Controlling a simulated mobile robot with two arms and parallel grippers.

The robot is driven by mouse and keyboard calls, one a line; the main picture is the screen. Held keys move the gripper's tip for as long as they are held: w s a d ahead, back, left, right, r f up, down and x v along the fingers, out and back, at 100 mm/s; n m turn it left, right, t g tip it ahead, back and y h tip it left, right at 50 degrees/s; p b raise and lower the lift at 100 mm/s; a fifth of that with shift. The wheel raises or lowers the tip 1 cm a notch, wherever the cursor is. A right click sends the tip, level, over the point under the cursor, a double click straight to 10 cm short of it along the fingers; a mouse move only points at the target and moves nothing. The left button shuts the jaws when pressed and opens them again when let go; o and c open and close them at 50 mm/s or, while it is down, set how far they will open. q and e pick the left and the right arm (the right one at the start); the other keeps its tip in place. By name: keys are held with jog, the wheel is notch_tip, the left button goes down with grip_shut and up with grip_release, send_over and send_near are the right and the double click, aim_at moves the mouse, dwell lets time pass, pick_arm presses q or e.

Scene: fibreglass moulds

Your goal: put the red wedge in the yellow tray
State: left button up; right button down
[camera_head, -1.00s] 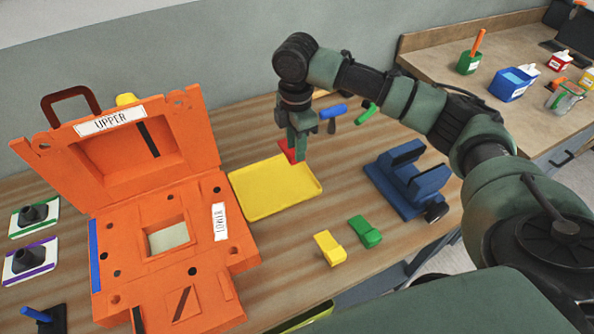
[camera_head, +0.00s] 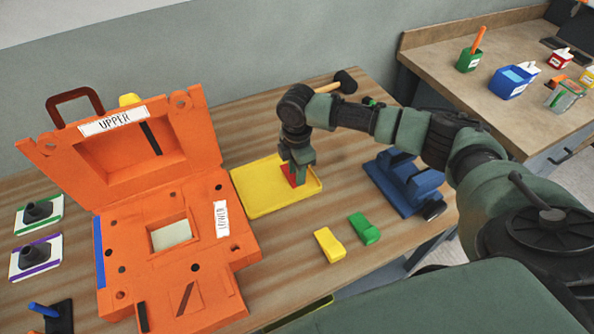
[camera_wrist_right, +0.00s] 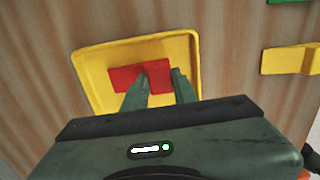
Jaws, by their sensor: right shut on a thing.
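The red wedge (camera_head: 290,173) is between the fingers of my right gripper (camera_head: 299,171), which is shut on it. The wedge also shows in the right wrist view (camera_wrist_right: 127,79), gripped near its right part. The yellow tray (camera_head: 262,206) lies on the wooden table, right of the orange mould. In both views the wedge is over the tray's inside, towards the tray's right side in the head view. I cannot tell whether it touches the tray floor. My left gripper is not in view.
The open orange mould (camera_head: 222,250) stands left of the tray. A blue vice-like block (camera_head: 405,180) stands right of it. A yellow wedge (camera_head: 329,245) and a green wedge (camera_head: 364,229) lie in front. A mallet (camera_head: 343,82) lies behind.

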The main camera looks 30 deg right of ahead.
jog(key=shift+f, duration=0.1)
jog(key=c, duration=1.1)
grip_release()
notch_tip(320, 180, up, 12)
jog(key=shift+r+b, duration=0.15)
jog(key=shift+b, duration=1.1)
